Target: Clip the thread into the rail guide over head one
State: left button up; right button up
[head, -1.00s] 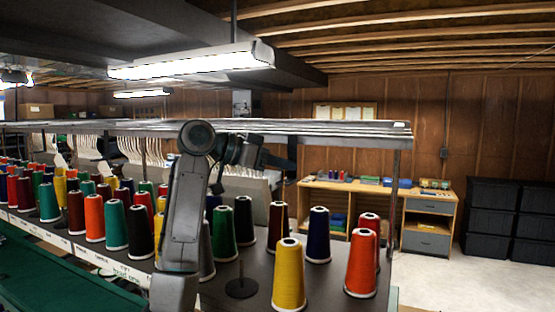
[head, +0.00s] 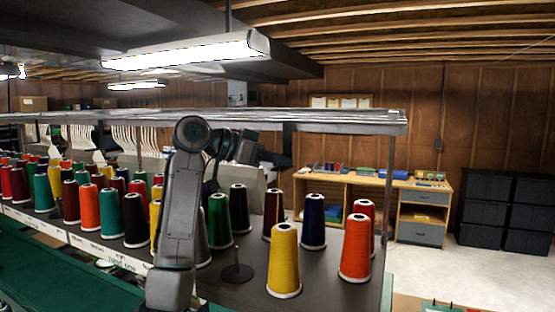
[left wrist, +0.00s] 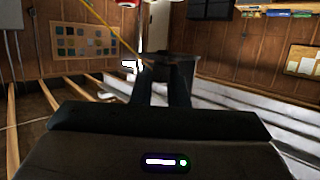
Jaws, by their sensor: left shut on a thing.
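My left gripper (head: 287,142) is up at the thread wall's top rail (head: 330,124), its dark fingers overlapping the rail in the head view. In the left wrist view the fingers (left wrist: 163,82) are shut on a thin yellow thread (left wrist: 110,28), which runs from the upper left down to the fingertips. The pale slats of the rail (left wrist: 255,118) lie to the right of the fingers. I cannot make out the guide over head one. A yellow cone (head: 284,262) stands upright at the front of the dark shelf. My right gripper is out of view.
Upright thread cones of several colours, including an orange one (head: 355,248), crowd the shelf. A bare black spindle (head: 237,272) stands beside my left arm. A hanging lamp (head: 190,53) is overhead. A wooden bench (head: 345,190) and black bins (head: 505,210) stand behind; the floor between is clear.

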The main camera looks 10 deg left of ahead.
pick_arm(q)
jog(key=shift+f, duration=0.1)
jog(key=o, duration=0.8)
